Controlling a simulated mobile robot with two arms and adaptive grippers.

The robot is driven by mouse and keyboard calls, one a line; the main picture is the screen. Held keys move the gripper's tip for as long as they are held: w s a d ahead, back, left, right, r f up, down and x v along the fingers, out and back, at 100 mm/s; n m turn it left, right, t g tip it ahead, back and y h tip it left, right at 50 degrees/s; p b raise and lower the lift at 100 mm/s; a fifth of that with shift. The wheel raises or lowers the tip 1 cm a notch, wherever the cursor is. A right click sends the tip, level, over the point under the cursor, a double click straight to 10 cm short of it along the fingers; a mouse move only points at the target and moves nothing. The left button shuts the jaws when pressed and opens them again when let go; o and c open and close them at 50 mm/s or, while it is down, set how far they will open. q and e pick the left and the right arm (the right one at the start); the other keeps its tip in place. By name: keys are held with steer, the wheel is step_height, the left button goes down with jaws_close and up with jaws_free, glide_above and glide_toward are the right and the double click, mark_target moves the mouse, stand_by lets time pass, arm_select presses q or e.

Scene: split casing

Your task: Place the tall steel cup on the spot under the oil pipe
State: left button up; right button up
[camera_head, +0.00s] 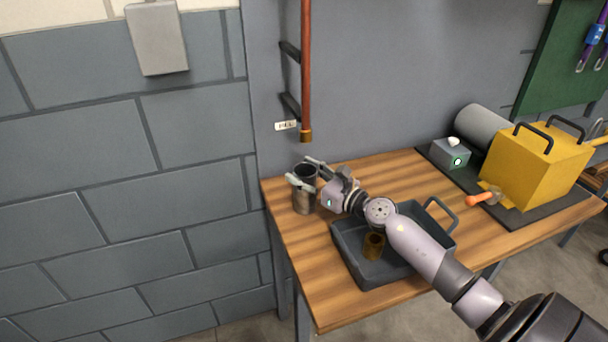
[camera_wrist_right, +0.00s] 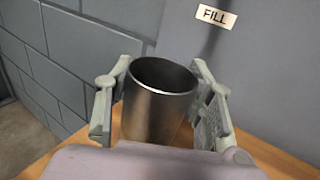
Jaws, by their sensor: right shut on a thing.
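The tall steel cup (camera_head: 303,200) stands upright at the far left corner of the wooden table, its dark open mouth facing up. My right gripper (camera_head: 306,178) is shut on it, with one finger on each side, as the right wrist view also shows around the cup (camera_wrist_right: 160,105). The copper oil pipe (camera_head: 306,80) runs down the grey wall, and its open end hangs above and close to the cup. A FILL label (camera_head: 286,125) is on the wall beside the pipe end. The spot under the pipe cannot be made out. My left gripper is not in view.
A dark grey tray (camera_head: 350,262) with a small brown cup (camera_head: 374,245) in it sits below my right arm. A yellow box (camera_head: 540,165), a grey tissue box (camera_head: 451,154) and an orange-handled tool (camera_head: 481,198) are on the right. The table (camera_head: 330,310) front left is clear.

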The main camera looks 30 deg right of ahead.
steer(key=o, duration=1.6)
steer(key=shift+r, duration=0.15)
steer(key=shift+s+f, duration=0.2)
steer(key=shift+s, duration=0.1)
steer(key=b+v, duration=0.2)
steer(key=v, duration=0.9)
steer(key=shift+s+d+r, duration=0.15)
steer(key=shift+s, duration=0.05)
